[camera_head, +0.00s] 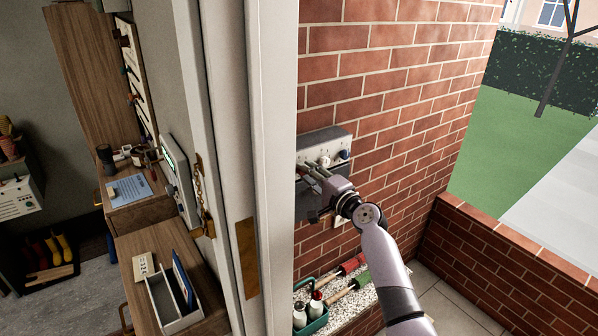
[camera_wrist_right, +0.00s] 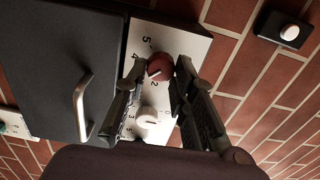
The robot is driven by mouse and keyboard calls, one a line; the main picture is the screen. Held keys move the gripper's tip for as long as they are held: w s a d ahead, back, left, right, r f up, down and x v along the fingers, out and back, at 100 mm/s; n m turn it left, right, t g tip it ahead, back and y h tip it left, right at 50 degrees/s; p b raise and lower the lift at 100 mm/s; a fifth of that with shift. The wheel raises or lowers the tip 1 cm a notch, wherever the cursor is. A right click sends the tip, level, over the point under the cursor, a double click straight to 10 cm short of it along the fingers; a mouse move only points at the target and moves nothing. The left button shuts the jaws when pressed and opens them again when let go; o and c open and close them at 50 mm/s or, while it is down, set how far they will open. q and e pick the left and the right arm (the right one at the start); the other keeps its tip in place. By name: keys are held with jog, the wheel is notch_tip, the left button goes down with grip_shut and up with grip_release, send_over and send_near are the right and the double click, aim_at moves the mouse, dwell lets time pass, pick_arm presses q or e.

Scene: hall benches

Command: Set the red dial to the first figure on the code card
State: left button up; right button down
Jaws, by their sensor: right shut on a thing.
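The red dial (camera_wrist_right: 159,67) sits on a white panel (camera_wrist_right: 190,46) with printed figures, of which 5, 4 and 2 show. Its white mark points down-left in the wrist view, between the 4 and the 2. My right gripper (camera_head: 311,170) is shut on the red dial, one finger on each side. A white dial (camera_wrist_right: 148,117) with its own figures sits beside it. In the head view the panel (camera_head: 325,138) is on the brick wall, with a white and a blue dial visible. My left gripper is out of view.
A dark box with a handle (camera_wrist_right: 83,105) is beside the panel; a button (camera_wrist_right: 289,32) is on the bricks. Below are a green caddy (camera_head: 313,322) and red and green handled tools. A door frame (camera_head: 273,150) separates the indoor benches (camera_head: 160,238) from this wall.

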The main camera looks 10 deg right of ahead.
jog(key=shift+a+r, duration=0.25)
jog(key=shift+a, duration=0.2)
jog(key=c, duration=1.7)
grip_release()
jog(key=o, duration=0.4)
jog(key=shift+s+a+r, duration=0.15)
jog(key=shift+a, duration=0.15)
jog(key=shift+c, duration=0.2)
jog(key=v, duration=1.2)
jog(key=shift+d, duration=0.3)
jog(key=shift+r, duration=0.1)
